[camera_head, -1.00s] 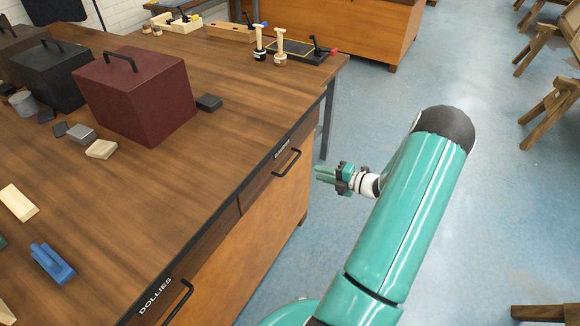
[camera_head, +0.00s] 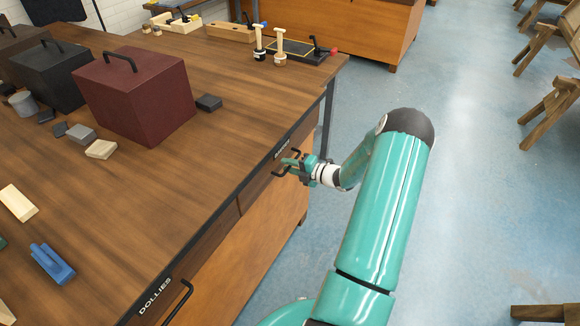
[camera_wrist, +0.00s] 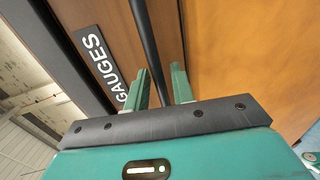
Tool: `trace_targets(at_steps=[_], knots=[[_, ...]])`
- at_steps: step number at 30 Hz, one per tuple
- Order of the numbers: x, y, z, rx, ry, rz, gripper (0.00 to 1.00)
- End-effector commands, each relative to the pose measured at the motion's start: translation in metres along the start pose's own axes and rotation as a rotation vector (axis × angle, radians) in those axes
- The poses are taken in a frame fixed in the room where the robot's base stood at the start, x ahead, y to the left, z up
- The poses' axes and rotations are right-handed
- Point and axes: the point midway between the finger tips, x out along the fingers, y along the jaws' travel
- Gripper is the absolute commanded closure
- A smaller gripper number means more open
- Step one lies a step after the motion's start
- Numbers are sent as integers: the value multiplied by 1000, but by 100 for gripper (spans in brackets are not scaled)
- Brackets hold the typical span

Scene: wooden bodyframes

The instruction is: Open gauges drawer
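The gauges drawer (camera_head: 254,188) is a dark wooden front under the bench top, flush with the bench and closed. Its "GAUGES" label (camera_wrist: 101,65) reads clearly in the wrist view. Its black bar handle (camera_wrist: 147,45) runs between my two green fingers in that view. My gripper (camera_wrist: 163,85) is open, with one finger on each side of the bar and small gaps showing. In the head view my gripper (camera_head: 291,164) is at the handle and hides part of it.
The DOLLIES drawer handle (camera_head: 178,302) is nearer, at lower left. A maroon box (camera_head: 138,93) and small blocks stand on the bench top (camera_head: 200,165). The blue floor (camera_head: 470,200) right of my arm is clear, with wooden trestles (camera_head: 550,110) farther right.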

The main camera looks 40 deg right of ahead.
Motion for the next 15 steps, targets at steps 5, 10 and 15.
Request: trace_targets(at_steps=[5,10,15], knots=[[0,0,0,0,0,0,95],[0,0,0,0,0,0,100],[-2,0,0,0,0,0,100]])
